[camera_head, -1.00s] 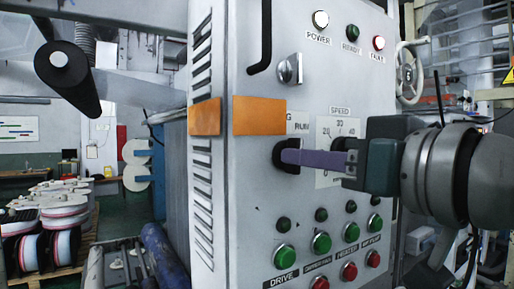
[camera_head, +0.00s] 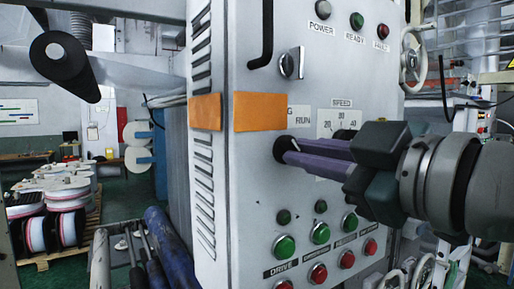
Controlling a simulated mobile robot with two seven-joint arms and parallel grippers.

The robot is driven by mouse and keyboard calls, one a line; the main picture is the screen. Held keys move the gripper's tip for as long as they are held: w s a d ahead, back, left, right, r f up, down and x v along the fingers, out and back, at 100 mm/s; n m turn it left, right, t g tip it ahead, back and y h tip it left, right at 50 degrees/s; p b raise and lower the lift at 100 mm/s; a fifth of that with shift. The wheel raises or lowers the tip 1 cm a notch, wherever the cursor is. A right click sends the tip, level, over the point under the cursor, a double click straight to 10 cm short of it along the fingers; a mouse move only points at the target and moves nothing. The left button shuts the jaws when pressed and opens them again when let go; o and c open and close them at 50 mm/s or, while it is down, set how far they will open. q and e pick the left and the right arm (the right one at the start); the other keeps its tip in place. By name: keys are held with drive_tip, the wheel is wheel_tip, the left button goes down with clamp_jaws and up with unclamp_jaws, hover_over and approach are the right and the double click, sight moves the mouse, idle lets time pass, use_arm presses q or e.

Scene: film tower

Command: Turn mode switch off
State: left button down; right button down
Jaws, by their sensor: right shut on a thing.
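The mode switch (camera_head: 281,150) is a small black rotary knob on the grey control cabinet, beside a partly covered label reading "G" and "RUN". My right gripper (camera_head: 292,152) comes in from the right. Its two purple fingers are shut on the mode switch, and both show, one above the other. The fingers hide most of the knob, so I cannot tell which way it points. My left gripper is not in view.
An orange plate (camera_head: 260,111) sits above the knob, and a speed dial (camera_head: 340,121) is partly behind my gripper. A metal switch (camera_head: 291,63) is higher up. Green (camera_head: 284,247) and red buttons line the lower panel. A handwheel (camera_head: 413,58) is at the right.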

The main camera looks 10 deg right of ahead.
drive_tip(key=shift+n, duration=0.5)
drive_tip(key=c, duration=0.9)
unclamp_jaws()
drive_tip(key=p+v, duration=0.1)
drive_tip(key=v, duration=0.9)
